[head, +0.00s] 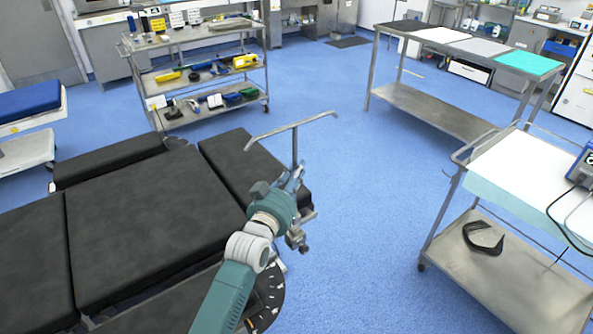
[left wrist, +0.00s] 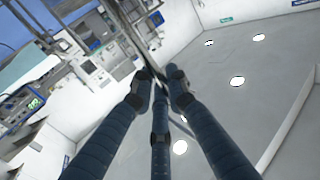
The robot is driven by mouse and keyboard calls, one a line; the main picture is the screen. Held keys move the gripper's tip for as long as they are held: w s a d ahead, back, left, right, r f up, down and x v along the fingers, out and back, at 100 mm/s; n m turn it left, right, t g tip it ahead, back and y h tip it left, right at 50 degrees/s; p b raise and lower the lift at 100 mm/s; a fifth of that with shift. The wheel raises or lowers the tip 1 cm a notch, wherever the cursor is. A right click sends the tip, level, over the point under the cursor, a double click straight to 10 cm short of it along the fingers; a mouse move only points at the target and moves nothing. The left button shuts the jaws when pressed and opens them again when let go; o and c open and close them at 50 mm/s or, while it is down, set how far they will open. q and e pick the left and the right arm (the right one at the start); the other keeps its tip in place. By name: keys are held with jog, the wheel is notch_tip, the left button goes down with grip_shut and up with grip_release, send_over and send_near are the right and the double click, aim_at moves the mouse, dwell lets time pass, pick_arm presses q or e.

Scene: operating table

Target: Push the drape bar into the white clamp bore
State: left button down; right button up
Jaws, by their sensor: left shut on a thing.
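The drape bar (head: 295,147) is a thin grey metal rod with a T-shaped crosspiece on top, standing nearly upright above the right edge of the operating table. My left gripper (head: 292,180) is shut on its rod. In the left wrist view the dark fingers of my left gripper (left wrist: 160,82) close around the rod, which runs up out of the picture. A small metal clamp (head: 297,240) shows at the table's side, just below my gripper. Its bore and the bar's lower end are hidden or too small to make out. My right gripper is not in view.
The black padded operating table (head: 150,225) fills the lower left. A steel cart with a white top (head: 520,165) stands at right, and a steel table (head: 430,105) behind it. A loaded trolley (head: 200,80) stands at the back left. Blue floor is clear between them.

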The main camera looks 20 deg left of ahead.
pick_arm(q)
jog(key=shift+f, duration=0.55)
jog(key=shift+f+b, duration=0.4)
jog(key=shift+f, duration=0.05)
jog(key=c, duration=1.6)
grip_release()
jog(key=shift+c, duration=0.2)
jog(key=shift+r, duration=0.1)
jog(key=s, duration=1.2)
jog(key=shift+a, duration=0.45)
